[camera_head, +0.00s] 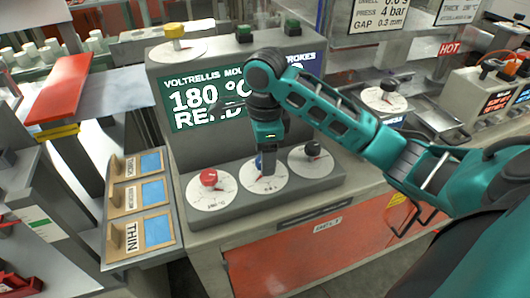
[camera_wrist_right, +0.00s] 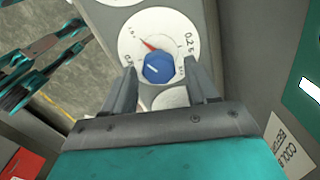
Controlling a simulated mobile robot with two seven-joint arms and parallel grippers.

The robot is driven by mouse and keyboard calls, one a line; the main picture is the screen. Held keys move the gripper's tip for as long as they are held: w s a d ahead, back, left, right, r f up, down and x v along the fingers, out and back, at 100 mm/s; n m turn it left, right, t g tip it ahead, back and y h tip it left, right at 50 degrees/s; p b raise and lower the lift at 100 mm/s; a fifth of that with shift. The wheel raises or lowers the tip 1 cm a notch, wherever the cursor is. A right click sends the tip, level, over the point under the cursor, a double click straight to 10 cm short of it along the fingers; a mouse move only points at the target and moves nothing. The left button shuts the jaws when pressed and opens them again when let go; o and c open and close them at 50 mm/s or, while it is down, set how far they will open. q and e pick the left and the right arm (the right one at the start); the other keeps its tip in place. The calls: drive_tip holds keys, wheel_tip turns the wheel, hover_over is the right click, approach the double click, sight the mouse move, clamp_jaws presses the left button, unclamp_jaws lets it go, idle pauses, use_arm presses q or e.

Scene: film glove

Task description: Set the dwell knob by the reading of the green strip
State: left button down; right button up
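The blue knob (camera_head: 259,161) sits on the middle dial of the grey console, mostly hidden behind my right gripper (camera_head: 266,170). In the right wrist view the blue knob (camera_wrist_right: 158,68) stands between the two fingers of my right gripper (camera_wrist_right: 162,82), with a gap on each side. Its white dial (camera_wrist_right: 133,40) carries a red mark at the knob's upper left and "0.2 s" at the right; the other figures are too small to read surely. My left gripper is not seen.
A red knob (camera_head: 208,178) and a black knob (camera_head: 312,148) flank the blue one. The screen (camera_head: 190,100) behind reads 180 °C. Wooden holders with blue panels (camera_head: 157,229), one marked THIN, stand at the left. A red drawer (camera_head: 300,262) lies below the console.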

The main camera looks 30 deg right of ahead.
drive_tip(key=shift+o, duration=0.5)
wheel_tip(320, 180, up, 13)
idle(0.5)
drive_tip(key=shift+f, duration=0.1)
idle(0.4)
